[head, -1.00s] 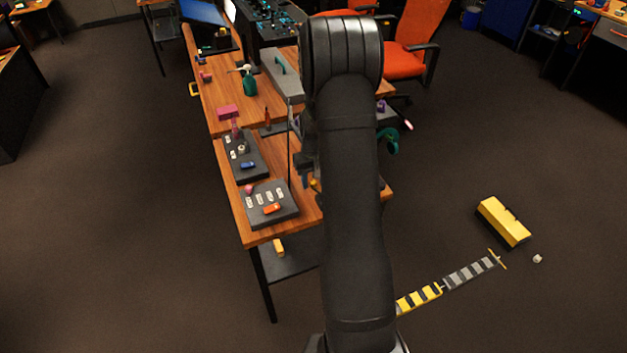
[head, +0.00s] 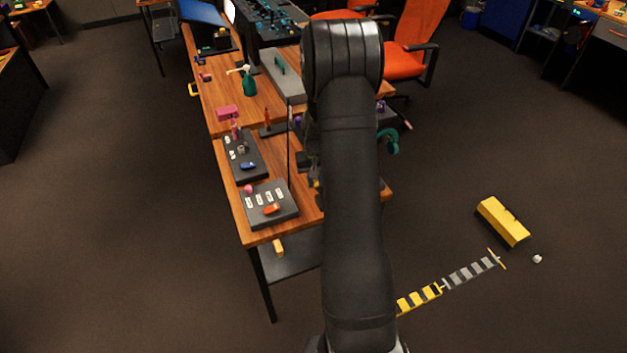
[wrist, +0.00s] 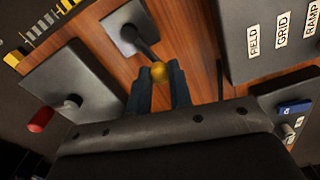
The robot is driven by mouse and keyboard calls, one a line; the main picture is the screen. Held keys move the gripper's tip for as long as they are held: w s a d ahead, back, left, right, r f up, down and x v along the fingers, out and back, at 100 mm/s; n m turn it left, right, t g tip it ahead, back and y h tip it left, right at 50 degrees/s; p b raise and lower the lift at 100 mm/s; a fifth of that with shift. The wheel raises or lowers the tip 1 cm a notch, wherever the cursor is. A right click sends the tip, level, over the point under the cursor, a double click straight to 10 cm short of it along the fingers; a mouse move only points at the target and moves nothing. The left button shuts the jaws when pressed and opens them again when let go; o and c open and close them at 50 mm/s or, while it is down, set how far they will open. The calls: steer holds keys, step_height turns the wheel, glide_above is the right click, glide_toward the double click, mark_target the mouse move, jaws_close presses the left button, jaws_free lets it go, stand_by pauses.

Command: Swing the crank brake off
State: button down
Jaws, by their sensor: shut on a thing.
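In the wrist view a black lever with a yellow ball knob (wrist: 159,74) rises from a grey base plate (wrist: 117,21) on the wooden bench; I take it for the crank brake. My gripper (wrist: 161,70) has its two dark fingers on either side of the knob and is shut on it. A crank with a red handle (wrist: 40,120) and a silver hub (wrist: 72,102) sits on a grey panel to the left. In the head view my arm hides the gripper and most of the lever.
A panel with FIELD, GRID and RAMP labels (wrist: 263,56) lies at right in the wrist view, near a panel with a blue switch (wrist: 294,108). A thin dark post (wrist: 219,80) stands right of the fingers. The head view shows a spray bottle (head: 249,84) farther back.

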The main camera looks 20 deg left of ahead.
steer(key=shift+w+d+m, duration=0.1)
steer(key=shift+w+m, duration=0.05)
steer(key=shift+m, duration=0.25)
steer(key=c, duration=1.3)
jaws_free()
step_height(320, 180, up, 18)
steer(key=shift+f, duration=0.25)
steer(key=shift+f, duration=0.1)
step_height(320, 180, down, 17)
steer(key=shift+f, duration=0.2)
